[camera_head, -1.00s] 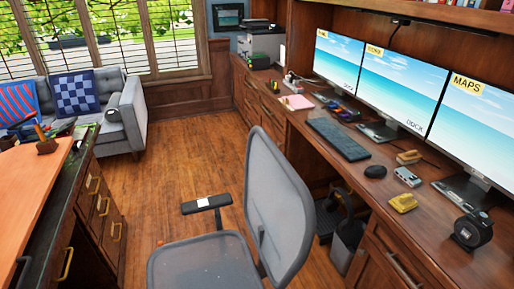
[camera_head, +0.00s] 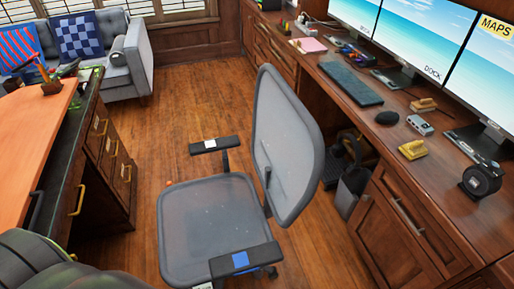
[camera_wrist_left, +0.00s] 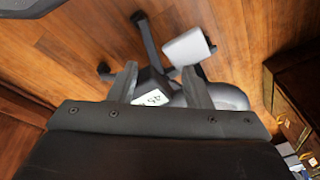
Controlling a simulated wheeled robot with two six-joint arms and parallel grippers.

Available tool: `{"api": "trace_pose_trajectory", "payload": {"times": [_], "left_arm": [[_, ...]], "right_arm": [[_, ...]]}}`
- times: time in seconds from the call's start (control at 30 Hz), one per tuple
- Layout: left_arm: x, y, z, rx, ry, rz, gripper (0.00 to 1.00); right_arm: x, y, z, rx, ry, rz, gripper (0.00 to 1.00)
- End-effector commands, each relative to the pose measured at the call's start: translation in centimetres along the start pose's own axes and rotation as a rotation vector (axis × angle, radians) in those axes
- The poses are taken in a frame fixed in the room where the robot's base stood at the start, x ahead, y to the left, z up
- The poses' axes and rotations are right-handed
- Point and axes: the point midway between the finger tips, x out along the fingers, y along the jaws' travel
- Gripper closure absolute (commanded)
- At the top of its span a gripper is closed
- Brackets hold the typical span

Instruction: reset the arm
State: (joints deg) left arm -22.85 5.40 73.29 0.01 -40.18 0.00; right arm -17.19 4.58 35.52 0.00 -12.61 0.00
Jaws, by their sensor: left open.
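My left gripper (camera_wrist_left: 160,70) shows in the left wrist view with its two dark fingers apart. Parts of an office chair base and a small white label with dark print show beyond and between the fingers, over the wood floor. In the head view, a dark rounded part of my left arm (camera_head: 45,268) fills the bottom left corner. The left gripper itself does not show there. My right arm and gripper are in neither view.
A grey mesh office chair (camera_head: 285,150) stands in the middle. An orange-topped desk (camera_head: 30,140) is on the left. A long wood desk (camera_head: 450,170) with monitors, a keyboard (camera_head: 350,83) and small items runs along the right. Bare floor (camera_head: 190,80) lies behind the chair.

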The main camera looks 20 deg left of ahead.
Motion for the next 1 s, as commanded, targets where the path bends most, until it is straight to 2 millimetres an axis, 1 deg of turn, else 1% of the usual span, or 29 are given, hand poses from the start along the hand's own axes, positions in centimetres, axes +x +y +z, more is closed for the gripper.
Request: {"api": "trace_pose_trajectory", "payload": {"times": [0.03,0.17,0.2,0.3,0.4,0.5,0.6,0.67,1.0], "left_arm": [[1.6,0.2,1.5,0.001,-0.015,0.003,0.55],[4.6,0.7,5.1,0.002,-0.037,0.009,0.55],[5.4,0.9,6.3,0.003,-0.044,0.010,0.55],[7.0,1.2,9.0,0.004,-0.058,0.014,0.55],[7.9,1.5,11.3,0.006,-0.070,0.017,0.55],[8.4,1.6,12.8,0.007,-0.076,0.019,0.55],[8.6,1.7,13.6,0.007,-0.079,0.020,0.55],[8.6,1.7,13.7,0.008,-0.080,0.020,0.55],[8.6,1.7,13.7,0.007,-0.080,0.020,0.55]], "right_arm": [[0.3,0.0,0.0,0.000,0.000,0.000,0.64],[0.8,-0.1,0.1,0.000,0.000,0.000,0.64],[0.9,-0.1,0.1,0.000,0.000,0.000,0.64],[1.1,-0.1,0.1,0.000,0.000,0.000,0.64],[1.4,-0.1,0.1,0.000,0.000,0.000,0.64],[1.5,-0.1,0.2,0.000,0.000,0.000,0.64],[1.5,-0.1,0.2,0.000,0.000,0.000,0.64],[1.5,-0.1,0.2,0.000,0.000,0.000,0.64],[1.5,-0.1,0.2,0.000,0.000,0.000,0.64]]}}
